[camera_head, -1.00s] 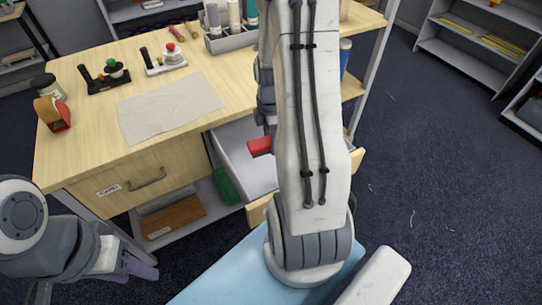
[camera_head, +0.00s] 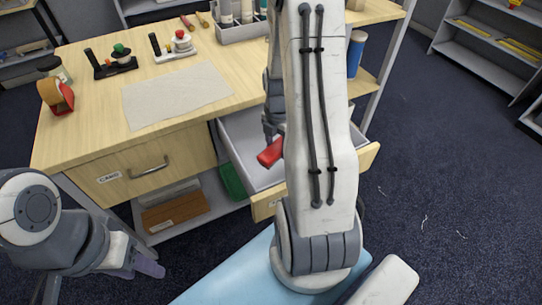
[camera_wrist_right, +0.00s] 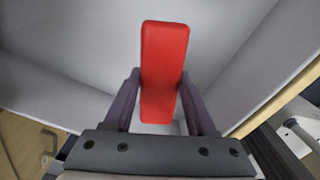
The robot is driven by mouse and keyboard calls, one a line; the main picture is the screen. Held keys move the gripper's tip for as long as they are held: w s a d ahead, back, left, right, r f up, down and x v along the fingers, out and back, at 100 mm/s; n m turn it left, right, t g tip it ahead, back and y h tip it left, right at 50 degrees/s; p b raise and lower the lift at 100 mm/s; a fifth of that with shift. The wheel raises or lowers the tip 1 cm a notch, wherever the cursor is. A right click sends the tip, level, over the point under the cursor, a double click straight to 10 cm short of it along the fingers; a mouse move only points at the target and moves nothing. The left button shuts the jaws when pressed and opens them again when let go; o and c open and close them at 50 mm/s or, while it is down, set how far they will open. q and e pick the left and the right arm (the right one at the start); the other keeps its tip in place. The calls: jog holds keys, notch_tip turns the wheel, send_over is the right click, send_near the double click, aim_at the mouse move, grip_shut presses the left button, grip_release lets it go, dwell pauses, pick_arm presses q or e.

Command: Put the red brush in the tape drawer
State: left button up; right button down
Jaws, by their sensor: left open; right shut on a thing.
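The red brush (camera_head: 271,153) is in my right gripper (camera_head: 272,138), over the open drawer (camera_head: 237,160) on the right of the bench. In the right wrist view the red brush (camera_wrist_right: 163,72) is between the two fingers of my right gripper (camera_wrist_right: 162,98), with the drawer's grey inner walls (camera_wrist_right: 70,92) around it. I cannot tell whether the brush touches the drawer floor. My right arm hides part of the drawer, including any label on its front. My left gripper (camera_head: 150,266) is open and empty at the lower left, away from the bench.
A cloth (camera_head: 178,98), a red tape dispenser (camera_head: 57,95) and a grey caddy (camera_head: 240,32) are on the bench top. A green box (camera_head: 232,181) and a brown box (camera_head: 174,212) are on the shelf below.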

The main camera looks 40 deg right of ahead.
jog(key=shift+w+a+f, duration=0.5)
jog(key=shift+w+a, duration=0.1)
jog(key=shift+w, duration=0.1)
jog(key=shift+f, duration=2.05)
jog(key=shift+f, duration=0.1)
jog(key=shift+c, duration=1)
grip_release()
